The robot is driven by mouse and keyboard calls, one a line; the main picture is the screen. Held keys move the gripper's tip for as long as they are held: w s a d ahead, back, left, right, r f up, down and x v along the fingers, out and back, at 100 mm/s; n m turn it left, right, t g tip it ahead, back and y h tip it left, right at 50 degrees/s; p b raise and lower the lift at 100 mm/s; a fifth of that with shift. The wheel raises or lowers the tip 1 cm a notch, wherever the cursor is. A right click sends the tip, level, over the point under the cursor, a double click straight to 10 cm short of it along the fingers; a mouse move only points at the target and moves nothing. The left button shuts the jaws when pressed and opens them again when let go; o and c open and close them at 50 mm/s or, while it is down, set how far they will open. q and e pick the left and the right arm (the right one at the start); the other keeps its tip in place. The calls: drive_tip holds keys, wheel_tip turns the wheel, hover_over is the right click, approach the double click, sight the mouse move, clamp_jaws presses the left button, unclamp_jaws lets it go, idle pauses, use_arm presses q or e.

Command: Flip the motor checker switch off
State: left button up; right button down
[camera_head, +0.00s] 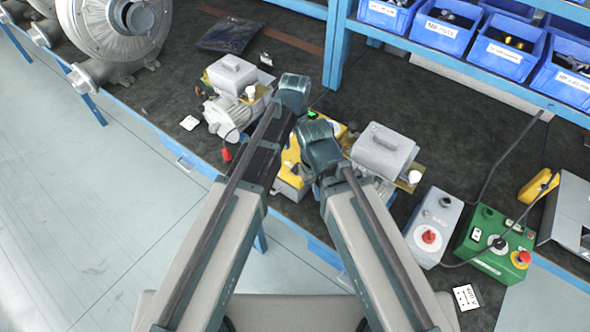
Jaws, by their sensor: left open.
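A yellow box (290,175) stands on the bench between two grey motors, mostly behind my arms, with a lit green spot (312,114) at its far end. It appears to be the motor checker; its switch cannot be made out. My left gripper (293,92) is open, over the box's far left side, beside the left motor (228,115). My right gripper (318,143) is over the box's right part, close to the right motor (383,150). Its fingers are hidden, and contact with the box cannot be told.
A grey box with a red knob (432,228) and a green control box (495,243) with a cable stand to the right. Blue bins (430,30) sit on a shelf at the back right. Large blower housings (110,35) are at the upper left. White cards lie on the dark bench.

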sight(295, 170)
use_arm(q)
wheel_tip(295, 170, down, 9)
drive_tip(key=b, duration=0.8)
drive_tip(key=shift+f, duration=0.2)
clamp_jaws()
